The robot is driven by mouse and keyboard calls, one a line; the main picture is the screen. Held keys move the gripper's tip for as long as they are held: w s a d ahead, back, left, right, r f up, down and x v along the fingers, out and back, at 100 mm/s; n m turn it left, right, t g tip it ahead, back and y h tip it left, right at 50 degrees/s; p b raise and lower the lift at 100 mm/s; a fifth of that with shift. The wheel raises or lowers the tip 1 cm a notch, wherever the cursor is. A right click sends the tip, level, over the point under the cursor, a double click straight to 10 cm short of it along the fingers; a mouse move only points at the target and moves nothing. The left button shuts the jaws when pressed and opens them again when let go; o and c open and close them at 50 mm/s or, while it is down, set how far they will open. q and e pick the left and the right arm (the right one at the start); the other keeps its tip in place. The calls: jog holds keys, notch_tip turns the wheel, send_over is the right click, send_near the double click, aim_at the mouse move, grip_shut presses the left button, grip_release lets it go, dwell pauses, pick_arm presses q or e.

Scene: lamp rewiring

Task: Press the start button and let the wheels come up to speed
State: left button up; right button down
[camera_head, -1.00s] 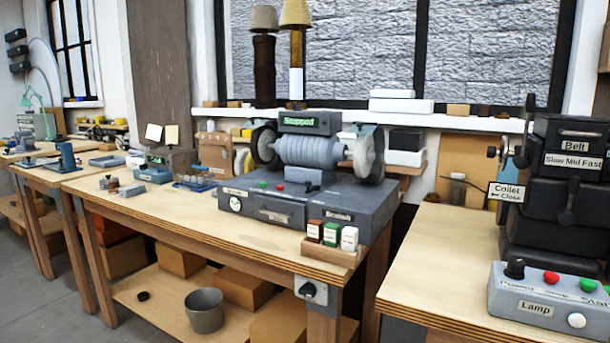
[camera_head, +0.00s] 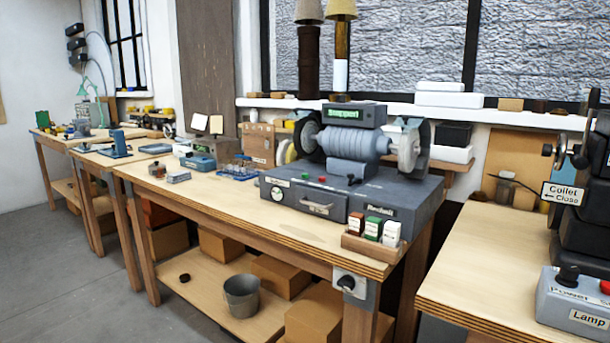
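The bench grinder (camera_head: 349,140) stands on a grey base box (camera_head: 405,190) on the wooden bench. Its display (camera_head: 345,115) reads "Stopped" in green. A pale wheel (camera_head: 409,148) is at its right end and a darker wheel (camera_head: 308,137) at its left end. On the base top are a green button (camera_head: 305,176) and a red button (camera_head: 321,179). The base front has a round dial (camera_head: 277,193) and a drawer (camera_head: 317,203). Neither of my grippers shows in this view.
A wooden rack with small cartons (camera_head: 372,229) sits at the bench's front right corner. A rotary switch (camera_head: 346,283) is on the bench front below it. A second bench (camera_head: 470,265) at right holds dark machinery and a lamp control box (camera_head: 580,303). Grey floor lies open at left.

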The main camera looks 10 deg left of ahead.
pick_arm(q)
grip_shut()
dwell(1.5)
